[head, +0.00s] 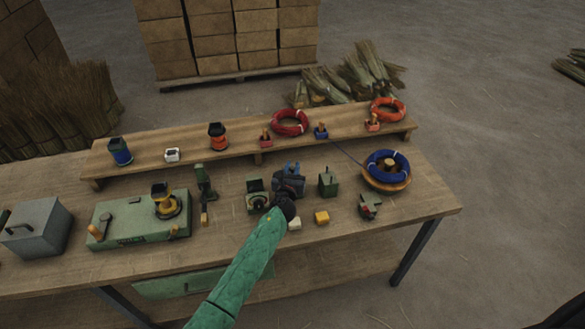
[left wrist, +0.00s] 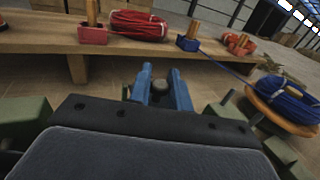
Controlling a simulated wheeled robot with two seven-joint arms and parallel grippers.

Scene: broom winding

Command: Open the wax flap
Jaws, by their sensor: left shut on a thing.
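My left gripper (head: 291,168) reaches over the middle of the workbench, between two small green fixtures. Its blue fingers (left wrist: 160,88) are shut on a dark round knob (left wrist: 159,87), seen between the tips in the left wrist view. I cannot tell whether this knob belongs to the wax flap; my gripper and wrist hide what lies beneath. The green fixture to the left (head: 257,190) has a dark square top. The green box to the right (head: 328,183) has a thin upright handle. A yellow block (head: 321,217) and a pale block (head: 294,223) lie in front. My right gripper is not in view.
A raised shelf (head: 190,157) along the back carries spools and red coils (head: 290,122). A blue coil (head: 387,164) sits on a wooden disc at right, with a blue line running to the shelf. A green machine (head: 130,222) and grey box (head: 38,228) stand at left.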

